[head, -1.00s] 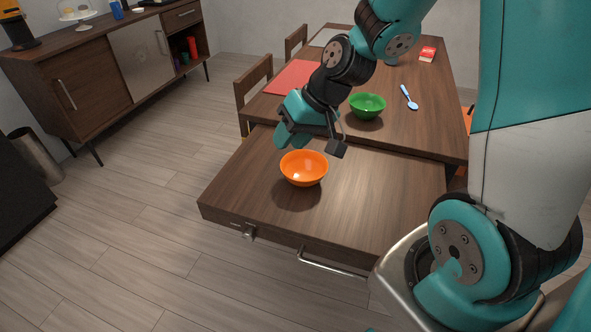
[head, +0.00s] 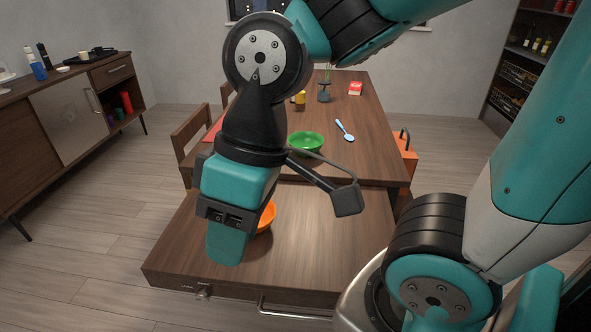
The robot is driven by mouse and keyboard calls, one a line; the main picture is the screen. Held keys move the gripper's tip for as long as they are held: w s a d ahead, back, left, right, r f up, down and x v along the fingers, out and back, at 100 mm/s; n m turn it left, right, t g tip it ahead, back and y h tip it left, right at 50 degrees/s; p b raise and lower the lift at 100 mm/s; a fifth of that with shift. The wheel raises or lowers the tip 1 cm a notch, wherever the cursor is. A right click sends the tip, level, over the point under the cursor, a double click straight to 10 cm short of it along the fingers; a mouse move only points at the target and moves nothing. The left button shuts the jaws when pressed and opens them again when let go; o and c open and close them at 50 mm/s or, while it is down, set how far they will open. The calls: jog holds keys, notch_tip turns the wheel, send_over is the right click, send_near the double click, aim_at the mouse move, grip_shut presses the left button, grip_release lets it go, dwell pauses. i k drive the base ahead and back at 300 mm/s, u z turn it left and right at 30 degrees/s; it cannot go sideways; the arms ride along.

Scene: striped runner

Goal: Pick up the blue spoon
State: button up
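The blue spoon (head: 345,130) lies on the wooden dining table (head: 372,160), right of the green bowl (head: 306,142) and apart from it. Its light blue handle points away from me and its bowl end lies nearer. My gripper (head: 228,245) hangs pointing down in front of the near wooden top, to the left of and closer to me than the spoon. It is well apart from the spoon. Its fingers are seen edge-on, so their opening cannot be told.
An orange bowl (head: 266,217) on the near wooden top (head: 330,240) is partly hidden by my gripper. Chairs flank the table. The tabletop around the spoon is clear.

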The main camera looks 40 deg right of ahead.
aim_at(349, 138)
jog(key=z, duration=1.45)
jog(key=k, duration=0.5)
jog(key=z, duration=1.4)
jog(key=i, duration=2.8)
jog(key=u, duration=3.15)
jog(key=i, duration=0.25)
jog(key=z, duration=0.1)
